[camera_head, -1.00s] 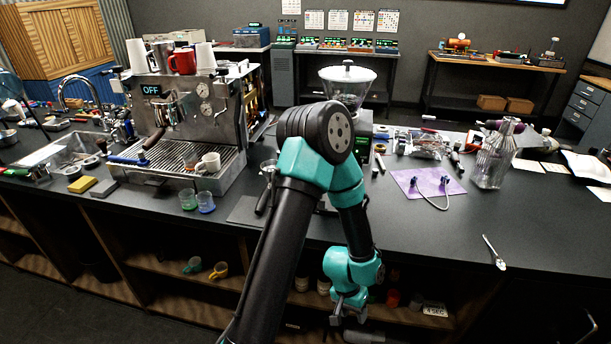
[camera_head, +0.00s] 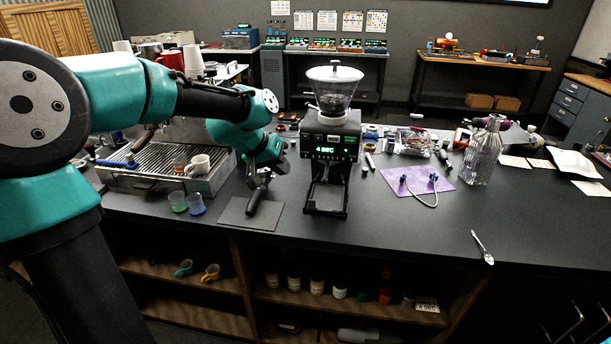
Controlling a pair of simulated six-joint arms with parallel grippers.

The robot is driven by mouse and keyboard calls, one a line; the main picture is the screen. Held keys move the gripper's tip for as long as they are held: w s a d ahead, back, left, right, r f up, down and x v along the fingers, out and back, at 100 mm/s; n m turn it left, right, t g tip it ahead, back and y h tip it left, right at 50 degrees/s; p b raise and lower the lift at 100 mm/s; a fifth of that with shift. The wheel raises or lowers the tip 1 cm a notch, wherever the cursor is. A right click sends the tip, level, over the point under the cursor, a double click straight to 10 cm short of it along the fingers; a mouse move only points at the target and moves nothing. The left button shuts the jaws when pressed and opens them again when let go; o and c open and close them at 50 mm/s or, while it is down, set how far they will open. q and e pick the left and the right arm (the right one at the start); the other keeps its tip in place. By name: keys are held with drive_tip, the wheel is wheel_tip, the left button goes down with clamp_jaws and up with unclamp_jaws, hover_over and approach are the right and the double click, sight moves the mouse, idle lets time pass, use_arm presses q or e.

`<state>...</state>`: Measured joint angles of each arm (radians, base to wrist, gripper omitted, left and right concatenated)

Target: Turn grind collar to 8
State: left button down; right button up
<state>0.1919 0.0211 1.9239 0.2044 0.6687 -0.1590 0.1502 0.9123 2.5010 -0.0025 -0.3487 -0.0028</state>
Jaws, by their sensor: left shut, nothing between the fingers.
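The grinder (camera_head: 331,150) stands near the middle of the counter, with a clear hopper (camera_head: 334,88) of dark beans and a white lid. The grind collar (camera_head: 332,116) appears to be the band at the hopper's base; its numbers are too small to read. The grinder's display (camera_head: 325,149) reads "4 SEC". My left arm reaches in from the left. Its gripper (camera_head: 262,177) is shut and empty, left of the grinder and apart from the collar. It overlaps the portafilter's (camera_head: 254,202) upper part in view; I cannot tell whether they touch. My right gripper is out of view.
A dark mat (camera_head: 236,213) lies under the portafilter. The espresso machine's drip tray (camera_head: 160,170) with a white cup (camera_head: 198,165) is at left. A purple cloth (camera_head: 417,181) with a cable and a glass carafe (camera_head: 484,155) are at right. Counter space right of the grinder's front is clear.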

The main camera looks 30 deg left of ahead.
sight(326, 171)
use_arm(q)
drive_tip(key=shift+s+a+r, duration=0.1)
drive_tip(key=shift+a+r, duration=0.15)
drive_tip(key=shift+r, duration=0.35)
drive_tip(key=shift+s+a+r, duration=0.1)
drive_tip(key=shift+a+r, duration=0.15)
drive_tip(key=shift+r, duration=0.35)
drive_tip(key=shift+w, duration=0.1)
drive_tip(key=w+d+f, duration=0.6)
drive_tip(key=w+f, duration=0.1)
drive_tip(key=shift+d, duration=0.35)
drive_tip(key=shift+w+d, duration=0.1)
